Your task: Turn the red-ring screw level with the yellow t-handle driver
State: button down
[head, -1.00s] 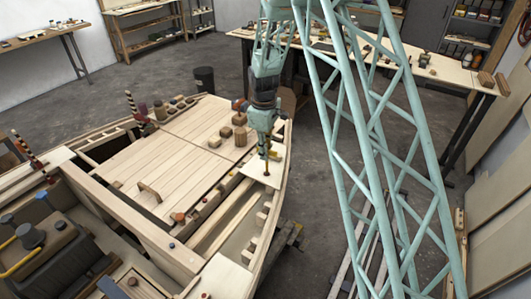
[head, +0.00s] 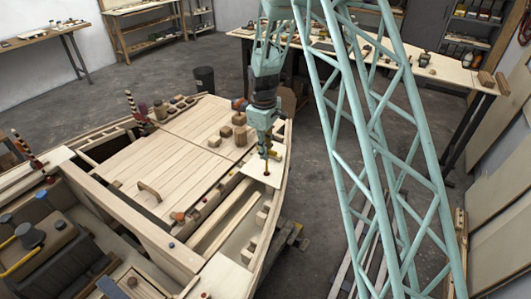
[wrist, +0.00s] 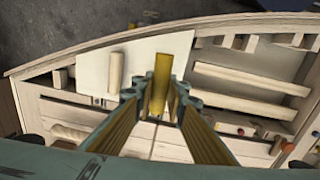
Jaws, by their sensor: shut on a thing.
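My gripper (head: 269,152) is over the pale panel at the hull's far right edge, its fingers pointing down. In the wrist view my gripper (wrist: 160,97) is shut on the yellow t-handle driver (wrist: 161,82). In the head view only a little yellow of the driver (head: 274,154) shows between and beside the fingers. A thin brownish shaft below the fingers ends at the panel (head: 257,170). The red-ring screw cannot be made out for sure; the spot under the shaft is too small to tell whether the tip touches it.
Small wooden blocks (head: 240,136) stand left of my gripper on the planked deck (head: 165,160). Open bays with wooden slats (head: 225,215) lie nearer the camera. A pale wooden cylinder (wrist: 116,72) is beside the driver in the wrist view.

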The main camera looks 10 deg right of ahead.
jog(key=shift+m+b, duration=0.45)
jog(key=shift+m, duration=1.65)
jog(key=shift+d+m, duration=0.1)
jog(key=shift+m, duration=0.3)
jog(key=shift+w+m+b, duration=0.1)
jog(key=shift+m+b, duration=0.25)
jog(key=shift+m, duration=0.65)
jog(key=shift+d+m, duration=0.1)
jog(key=shift+m, duration=0.9)
jog(key=shift+m, duration=0.3)
jog(key=shift+d+f+m+g+b, duration=0.15)
jog(key=shift+m+b, duration=0.2)
jog(key=shift+m, duration=0.8)
jog(key=shift+r+m+g+b, duration=0.15)
jog(key=shift+m+b, duration=0.15)
jog(key=shift+m, duration=0.85)
jog(key=shift+f, duration=0.1)
